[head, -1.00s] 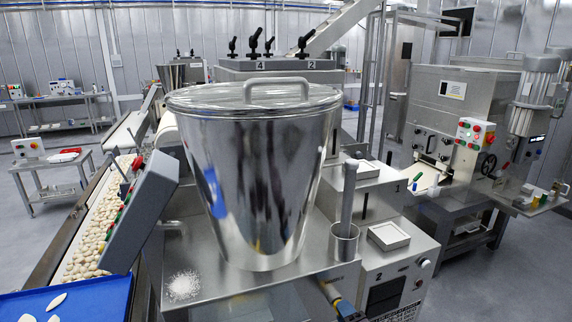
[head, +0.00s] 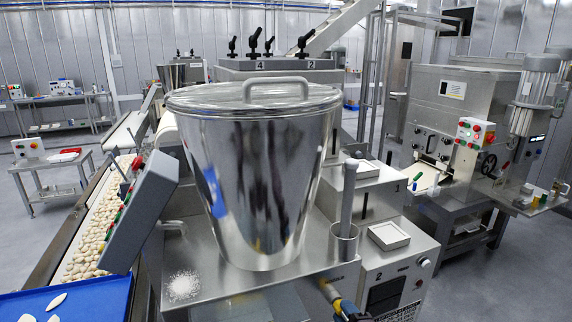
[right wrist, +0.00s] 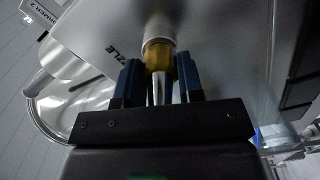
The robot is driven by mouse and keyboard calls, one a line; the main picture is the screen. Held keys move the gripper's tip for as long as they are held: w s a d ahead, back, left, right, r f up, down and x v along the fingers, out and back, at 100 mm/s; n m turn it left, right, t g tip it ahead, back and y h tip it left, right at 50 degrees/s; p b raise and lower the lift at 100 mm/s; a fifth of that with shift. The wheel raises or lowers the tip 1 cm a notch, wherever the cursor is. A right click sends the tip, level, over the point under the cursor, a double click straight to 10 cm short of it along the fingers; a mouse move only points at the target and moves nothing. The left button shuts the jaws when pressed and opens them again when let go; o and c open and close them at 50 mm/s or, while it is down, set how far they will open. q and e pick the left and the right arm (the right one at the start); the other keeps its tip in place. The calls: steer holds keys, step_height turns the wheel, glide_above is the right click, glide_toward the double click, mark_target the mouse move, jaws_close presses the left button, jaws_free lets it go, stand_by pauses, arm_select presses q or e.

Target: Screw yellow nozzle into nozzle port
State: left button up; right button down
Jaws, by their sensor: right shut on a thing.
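The yellow nozzle (right wrist: 159,55) has a yellow collar and a silver tip. In the right wrist view its collar meets the pale round nozzle port (right wrist: 158,28) on the steel machine; I cannot tell how far in it sits. My right gripper (right wrist: 158,66) is shut on the nozzle, with a blue finger on either side of the collar. My left gripper is not in view.
A tall lidded steel hopper (head: 255,180) stands on the machine top. To its right are a steel cup (head: 344,243) with an upright rod and a white square tray (head: 389,236). White powder (head: 183,286) lies at the front left. A blue tray (head: 90,300) is at lower left.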

steer(key=shift+m, duration=0.3)
steer(key=shift+a+m, duration=0.1)
steer(key=shift+m, duration=0.9)
steer(key=c, duration=0.7)
jaws_free()
